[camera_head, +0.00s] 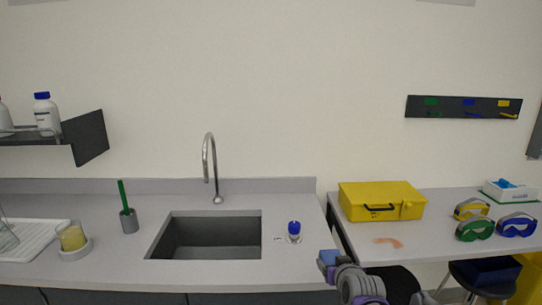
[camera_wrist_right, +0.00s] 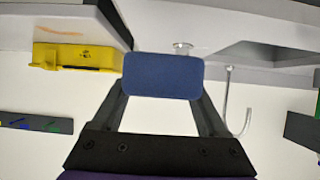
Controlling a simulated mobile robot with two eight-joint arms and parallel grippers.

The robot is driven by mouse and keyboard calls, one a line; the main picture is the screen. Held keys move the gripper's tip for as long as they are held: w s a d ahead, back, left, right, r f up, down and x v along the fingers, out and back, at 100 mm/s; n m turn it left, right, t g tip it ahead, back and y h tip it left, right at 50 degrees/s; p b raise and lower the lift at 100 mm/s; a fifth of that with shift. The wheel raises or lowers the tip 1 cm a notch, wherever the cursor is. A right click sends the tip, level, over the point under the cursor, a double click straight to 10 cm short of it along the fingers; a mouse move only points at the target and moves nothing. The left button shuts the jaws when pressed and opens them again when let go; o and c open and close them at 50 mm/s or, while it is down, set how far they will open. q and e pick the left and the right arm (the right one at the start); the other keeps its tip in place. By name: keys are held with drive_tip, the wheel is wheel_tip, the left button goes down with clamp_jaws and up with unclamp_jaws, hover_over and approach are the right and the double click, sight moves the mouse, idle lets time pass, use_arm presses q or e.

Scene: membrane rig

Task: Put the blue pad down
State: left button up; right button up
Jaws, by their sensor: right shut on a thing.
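The blue pad (camera_head: 327,257) is at the tip of my right gripper (camera_head: 333,266), in front of the counter's front edge near its right end. In the right wrist view the blue pad (camera_wrist_right: 163,75) sits between the two dark fingers, and my right gripper (camera_wrist_right: 163,95) is shut on it. The pad is held in the air. My left gripper is not in view.
The grey counter (camera_head: 110,265) has a sink (camera_head: 205,240) and a small blue-topped container (camera_head: 294,231). On the right table (camera_head: 440,250) are a yellow case (camera_head: 381,201), several goggles (camera_head: 475,230) and an orange smear (camera_head: 388,242). A gap separates counter and table.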

drive_tip(key=shift+s+f, duration=0.3)
drive_tip(key=shift+f, duration=0.25)
drive_tip(key=shift+s+f, duration=0.3)
drive_tip(key=shift+f, duration=0.2)
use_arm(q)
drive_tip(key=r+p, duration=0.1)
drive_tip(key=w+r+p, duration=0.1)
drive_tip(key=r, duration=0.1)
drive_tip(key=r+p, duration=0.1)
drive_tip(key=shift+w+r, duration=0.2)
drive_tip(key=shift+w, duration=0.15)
use_arm(e)
drive_tip(key=s+f, duration=0.8)
drive_tip(key=f, duration=0.4)
drive_tip(key=shift+d+f, duration=0.15)
drive_tip(key=shift+f, duration=0.15)
drive_tip(key=shift+s, duration=0.1)
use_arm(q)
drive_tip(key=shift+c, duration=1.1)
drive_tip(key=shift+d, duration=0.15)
use_arm(e)
drive_tip(key=shift+d, duration=0.2)
